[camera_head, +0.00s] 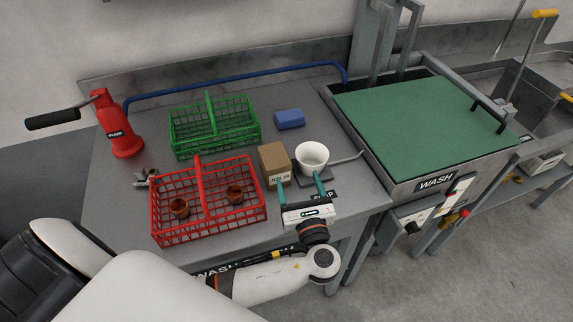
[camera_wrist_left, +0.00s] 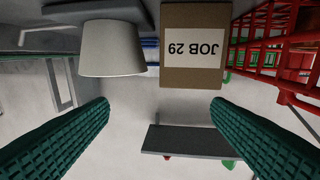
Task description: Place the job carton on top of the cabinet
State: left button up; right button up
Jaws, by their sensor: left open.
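The job carton (camera_head: 275,166), a small brown box with a white label, stands upright on the grey bench between the red basket and a white cup. In the left wrist view the carton (camera_wrist_left: 195,75) appears upside down, and its label reads JOB 29. My left gripper (camera_head: 300,181) is open and empty, in front of the carton and cup. One finger is near the carton's front; contact cannot be told. In the left wrist view the open fingers (camera_wrist_left: 160,125) have nothing between them. No cabinet is clearly identifiable. My right gripper is not in view.
A red basket (camera_head: 208,231) holding copper coils stands left, a green basket (camera_head: 214,135) behind it. The white cup (camera_head: 312,158) sits close right of the carton. A blue block (camera_head: 289,119) lies behind. A green-topped WASH unit (camera_head: 420,115) stands right, a red pump (camera_head: 118,125) far left.

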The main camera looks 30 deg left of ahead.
aim_at(270, 146)
pick_arm(q)
jog(key=shift+s+a+f+n+g+y, duration=0.25)
jog(key=shift+s+a+f+n+g, duration=0.1)
jog(key=shift+s+g, duration=0.15)
jog(key=shift+s+a+f+n+g+y, duration=0.3)
jog(key=shift+s+g, duration=0.1)
jog(key=shift+s, duration=0.1)
jog(key=p+x, duration=0.1)
jog(key=x, duration=1.1)
jog(key=shift+s+f, duration=0.1)
jog(key=c, duration=1)
